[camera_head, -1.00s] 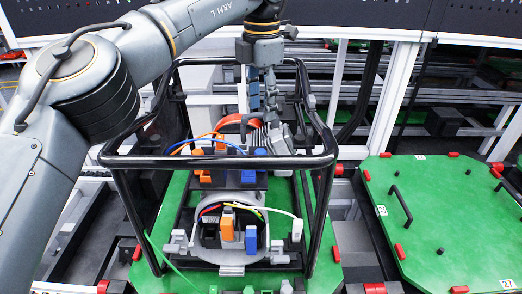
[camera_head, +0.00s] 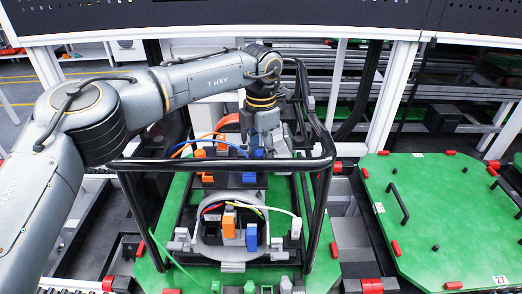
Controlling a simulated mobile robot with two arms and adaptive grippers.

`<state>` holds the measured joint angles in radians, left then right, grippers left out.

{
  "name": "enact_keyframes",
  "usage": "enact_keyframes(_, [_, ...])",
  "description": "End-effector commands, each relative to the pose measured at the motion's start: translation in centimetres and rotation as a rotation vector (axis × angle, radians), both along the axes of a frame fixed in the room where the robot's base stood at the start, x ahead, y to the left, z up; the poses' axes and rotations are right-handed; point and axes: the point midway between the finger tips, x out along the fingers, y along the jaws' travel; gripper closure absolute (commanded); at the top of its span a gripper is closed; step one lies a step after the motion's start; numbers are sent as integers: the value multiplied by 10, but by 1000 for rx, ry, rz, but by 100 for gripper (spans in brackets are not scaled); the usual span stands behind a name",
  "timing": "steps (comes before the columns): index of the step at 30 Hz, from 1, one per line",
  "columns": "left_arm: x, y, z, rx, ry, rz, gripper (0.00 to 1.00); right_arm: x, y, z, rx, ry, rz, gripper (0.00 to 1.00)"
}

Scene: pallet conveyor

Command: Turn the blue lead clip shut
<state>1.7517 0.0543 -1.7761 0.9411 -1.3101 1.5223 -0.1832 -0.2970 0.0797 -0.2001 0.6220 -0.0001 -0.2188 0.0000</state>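A blue clip (camera_head: 259,153) sits at the right end of the rear dark block, where the blue lead (camera_head: 215,143) arcs in from the left. My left gripper (camera_head: 272,147) points down just behind and right of this clip, at or very near it. Its fingers are partly hidden by its own body and the frame, so I cannot tell whether they are open or touch the clip. Orange clips (camera_head: 200,153) sit on the same block, at left. Another blue clip (camera_head: 251,238) stands on the front round grey housing (camera_head: 230,260). My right gripper is not in view.
A black tubular frame (camera_head: 230,164) surrounds the blocks and my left gripper reaches inside it. A white lead (camera_head: 282,211) and a green strap (camera_head: 172,262) lie at the front. A green pallet (camera_head: 450,235) with a black handle (camera_head: 398,203) lies at right.

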Motion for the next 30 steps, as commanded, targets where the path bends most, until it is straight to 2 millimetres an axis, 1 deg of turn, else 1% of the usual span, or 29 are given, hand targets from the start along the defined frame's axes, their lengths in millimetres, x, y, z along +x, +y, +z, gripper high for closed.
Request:
enact_keyframes(2, [0, 0, 0, 0, 0, 0, 53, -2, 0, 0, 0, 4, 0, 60])
enact_keyframes(3, [0, 0, 0, 0, 0, 0, 57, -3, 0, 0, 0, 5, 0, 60])
enact_keyframes(8, [0, 0, 0, 0, 0, 0, 90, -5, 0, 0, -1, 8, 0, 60])
enact_keyframes(9, [0, 0, 0, 0, 0, 0, 98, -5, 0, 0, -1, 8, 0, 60])
enact_keyframes(10, [0, 0, 0, 0, 0, 0, 100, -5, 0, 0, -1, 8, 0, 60])
enact_keyframes(20, [0, 0, 0, -1, -1, 31, 100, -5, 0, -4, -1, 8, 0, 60])
enact_keyframes(26, [1, 0, -2, -1, -1, 132, 100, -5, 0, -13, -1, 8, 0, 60])
enact_keyframes(30, [1, 0, -2, -2, -1, 244, 100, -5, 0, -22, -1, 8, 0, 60])
